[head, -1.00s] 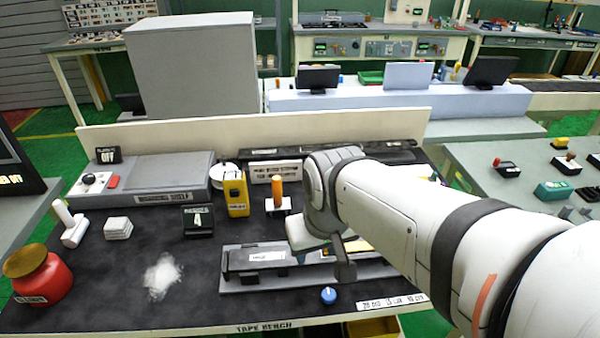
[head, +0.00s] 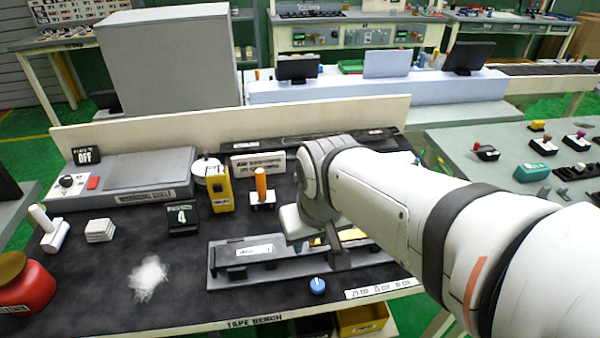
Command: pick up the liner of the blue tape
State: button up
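My gripper (head: 338,259) is over the right part of a long grey fixture (head: 225,282) on the dark bench mat. Only a dark finger shows clearly, and my wrist covers the rest, so I cannot tell if it is open or holds anything. A black strip-like part with a white label (head: 254,250) lies on the fixture to the left of my gripper. A yellow piece (head: 352,235) shows partly behind the gripper.
A yellow box (head: 219,188), an orange-handled tool (head: 261,185) and a black display reading 4 (head: 182,219) stand behind the fixture.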

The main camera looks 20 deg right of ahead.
aim_at(354, 234)
jog(key=k, duration=1.05)
jog(key=z, duration=0.3)
jog(key=i, duration=1)
